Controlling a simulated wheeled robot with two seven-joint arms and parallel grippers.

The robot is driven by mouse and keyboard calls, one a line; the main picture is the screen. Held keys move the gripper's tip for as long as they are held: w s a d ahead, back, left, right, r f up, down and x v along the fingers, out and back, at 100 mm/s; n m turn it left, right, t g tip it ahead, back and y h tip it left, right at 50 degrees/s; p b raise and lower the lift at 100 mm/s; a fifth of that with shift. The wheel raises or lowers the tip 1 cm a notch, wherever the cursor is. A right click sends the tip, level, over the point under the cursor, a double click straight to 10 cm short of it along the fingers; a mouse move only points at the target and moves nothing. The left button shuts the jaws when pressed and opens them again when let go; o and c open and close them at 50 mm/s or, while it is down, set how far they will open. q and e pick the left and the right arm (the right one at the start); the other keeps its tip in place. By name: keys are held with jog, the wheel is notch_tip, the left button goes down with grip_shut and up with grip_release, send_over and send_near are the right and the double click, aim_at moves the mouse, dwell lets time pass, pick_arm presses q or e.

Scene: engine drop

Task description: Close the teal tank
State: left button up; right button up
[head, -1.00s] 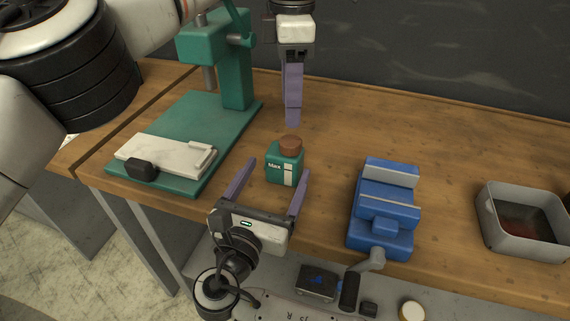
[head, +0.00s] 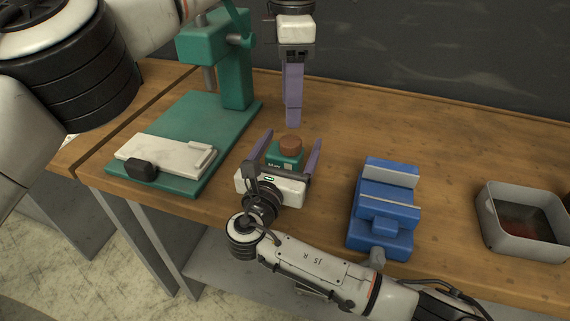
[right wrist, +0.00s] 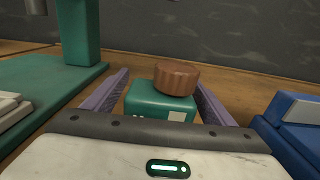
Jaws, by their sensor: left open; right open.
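The teal tank (head: 284,160), a small bottle with a white label, stands upright on the workbench. It also shows in the right wrist view (right wrist: 150,104). A brown ridged cap (head: 290,145) sits on its top; in the right wrist view the cap (right wrist: 177,78) looks slightly off to the right, and I cannot tell whether it is screwed down. My right gripper (head: 292,140) is open, with one finger on each side of the tank and gaps visible. Its body hides the tank's lower part. My left gripper (head: 293,124) is open and empty, pointing down behind the tank; its fingers overlap in view.
A green press (head: 237,80) with a pale vise (head: 165,158) on its base stands at the left. A blue vise (head: 385,208) is right of the tank. A grey metal bin (head: 520,240) is further right. The wooden bench (head: 440,150) behind the blue vise is clear.

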jog(key=c, duration=2)
pick_arm(q)
jog(key=n, duration=1.1)
jog(key=shift+n, duration=0.4)
jog(key=n, duration=0.8)
jog(key=shift+n, duration=0.4)
jog(key=n, duration=0.6)
jog(key=shift+n, duration=0.3)
jog(key=n, duration=0.9)
